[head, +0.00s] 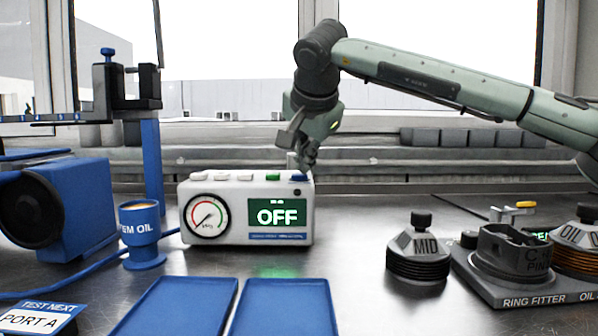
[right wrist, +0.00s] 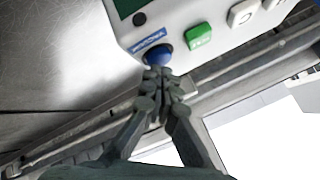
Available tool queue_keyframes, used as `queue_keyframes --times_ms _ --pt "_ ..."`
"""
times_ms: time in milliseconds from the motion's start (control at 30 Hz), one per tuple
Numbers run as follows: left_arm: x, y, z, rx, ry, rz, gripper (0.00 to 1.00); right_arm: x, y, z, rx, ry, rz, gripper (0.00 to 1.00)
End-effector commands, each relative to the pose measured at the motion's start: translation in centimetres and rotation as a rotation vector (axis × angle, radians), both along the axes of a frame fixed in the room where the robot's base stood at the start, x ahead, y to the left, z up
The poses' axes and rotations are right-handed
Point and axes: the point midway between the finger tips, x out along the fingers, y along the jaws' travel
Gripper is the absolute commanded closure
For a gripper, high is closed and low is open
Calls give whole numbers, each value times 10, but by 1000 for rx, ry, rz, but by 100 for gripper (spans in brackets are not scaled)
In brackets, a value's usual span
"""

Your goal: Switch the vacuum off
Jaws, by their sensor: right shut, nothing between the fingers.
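The white vacuum unit (head: 250,232) stands on the metal bench with a round dial gauge (head: 207,217) and a green screen (head: 276,215) that reads OFF. A row of buttons runs along its top, with a blue button (head: 299,177) at the right end. My right gripper (head: 301,167) is shut and empty, pointing down with its fingertips at the blue button. In the right wrist view the shut fingertips (right wrist: 160,75) are at the blue button (right wrist: 158,55), beside a green button (right wrist: 198,36). Whether they touch it, I cannot tell. My left gripper is not in view.
A blue oil cup (head: 141,235) and a blue machine (head: 70,205) stand left of the unit. Two blue trays (head: 175,305) lie in front. A black MID fitting (head: 418,250) and a ring fitter base (head: 520,290) stand at the right.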

Motion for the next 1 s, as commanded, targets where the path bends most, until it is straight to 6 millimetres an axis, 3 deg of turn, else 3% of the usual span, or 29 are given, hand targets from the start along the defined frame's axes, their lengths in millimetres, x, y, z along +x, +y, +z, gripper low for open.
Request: queue_keyframes --times_ms 1000 --pt "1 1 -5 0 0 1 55 0 0 -13 -3 6 1 100"
